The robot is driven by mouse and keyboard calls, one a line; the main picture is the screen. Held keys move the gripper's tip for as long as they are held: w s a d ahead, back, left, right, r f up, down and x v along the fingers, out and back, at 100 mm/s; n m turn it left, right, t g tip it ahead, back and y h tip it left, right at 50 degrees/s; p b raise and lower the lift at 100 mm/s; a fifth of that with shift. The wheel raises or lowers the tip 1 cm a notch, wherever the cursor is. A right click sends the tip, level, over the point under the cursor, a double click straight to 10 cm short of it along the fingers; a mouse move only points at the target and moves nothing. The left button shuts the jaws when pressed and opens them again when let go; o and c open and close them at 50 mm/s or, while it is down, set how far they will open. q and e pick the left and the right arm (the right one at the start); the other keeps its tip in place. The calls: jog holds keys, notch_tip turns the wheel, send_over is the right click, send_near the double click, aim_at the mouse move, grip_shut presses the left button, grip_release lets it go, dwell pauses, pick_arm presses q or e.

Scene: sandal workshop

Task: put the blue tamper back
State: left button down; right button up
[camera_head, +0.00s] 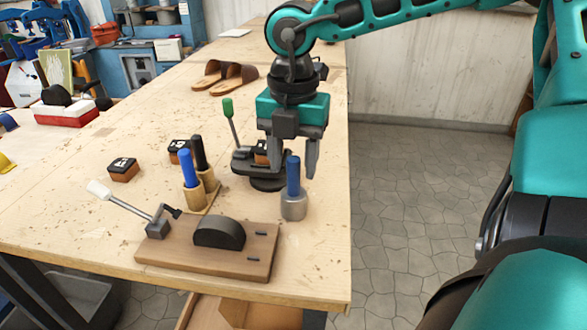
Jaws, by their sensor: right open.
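A blue handle (293,174) stands upright in or on a grey metal cylinder (294,206) near the table's right edge. Another blue handle (188,167) stands in a light wooden holder (205,198), beside a black handle (199,152). Which one is the tamper I cannot tell for sure. My right gripper (293,168) is open and points down, with a finger on each side of the first blue handle's top in the picture. Whether the handle is truly between the fingers or in front of them is unclear. My left gripper is out of view.
A wooden board (190,255) with a white-handled lever and black half-round block lies at the front. A dark, green-handled press (240,163) stands behind the gripper. Small dark-topped blocks (123,169) and brown sandals (225,77) lie left and farther back. The floor is right.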

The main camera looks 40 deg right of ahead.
notch_tip(320, 180, up, 9)
jog(key=shift+r, duration=0.2)
dwell(0.6)
